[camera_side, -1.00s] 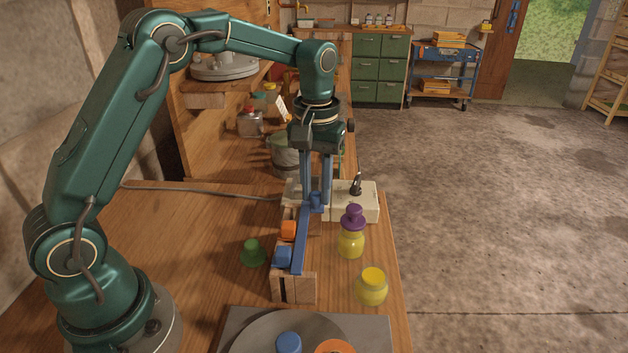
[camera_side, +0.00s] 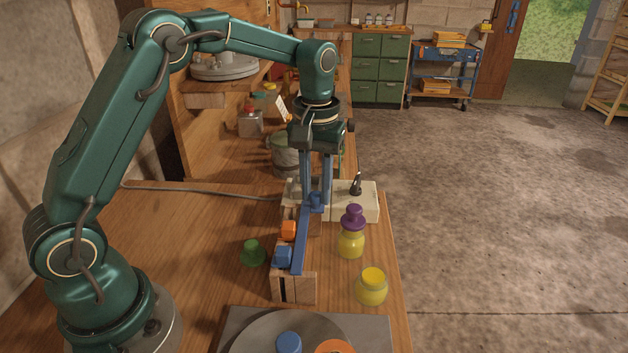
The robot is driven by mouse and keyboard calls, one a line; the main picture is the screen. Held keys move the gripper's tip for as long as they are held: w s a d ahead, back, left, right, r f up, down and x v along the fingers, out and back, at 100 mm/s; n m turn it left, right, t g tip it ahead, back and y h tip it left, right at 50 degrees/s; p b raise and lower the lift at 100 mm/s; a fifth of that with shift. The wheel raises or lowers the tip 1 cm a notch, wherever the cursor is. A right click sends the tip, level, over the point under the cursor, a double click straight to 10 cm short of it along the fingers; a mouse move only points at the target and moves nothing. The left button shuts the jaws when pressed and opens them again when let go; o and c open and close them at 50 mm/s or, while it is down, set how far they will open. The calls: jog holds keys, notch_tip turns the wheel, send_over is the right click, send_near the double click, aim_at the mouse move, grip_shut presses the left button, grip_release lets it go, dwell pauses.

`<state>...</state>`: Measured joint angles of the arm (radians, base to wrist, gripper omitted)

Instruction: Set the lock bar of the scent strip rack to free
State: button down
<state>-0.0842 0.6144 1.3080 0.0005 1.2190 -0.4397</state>
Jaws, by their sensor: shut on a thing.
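The scent strip rack (camera_side: 307,288) is a low wooden block on the bench, with an orange piece (camera_side: 288,230) and a blue piece (camera_side: 282,256) along its left side. The lock bar (camera_side: 302,243) is a long blue bar lying lengthwise over the rack, with a raised blue knob at its far end. My gripper (camera_side: 316,200) points straight down over that far end, its two blue fingers shut on the knob of the lock bar. The fingers partly hide the knob and the rack's far end.
A yellow bottle with a purple stopper (camera_side: 351,240) and a yellow jar (camera_side: 372,287) stand close on the right. A green stopper (camera_side: 252,252) is on the left. A white box with a black lever (camera_side: 357,198) sits behind. A grey plate (camera_side: 245,330) lies in front.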

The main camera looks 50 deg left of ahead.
dwell(0.6)
jog(key=shift+w+d+r, duration=0.1)
jog(key=shift+w+d, duration=0.65)
jog(key=c, duration=0.7)
grip_release()
jog(key=shift+o, duration=0.2)
jog(key=shift+r, duration=2.55)
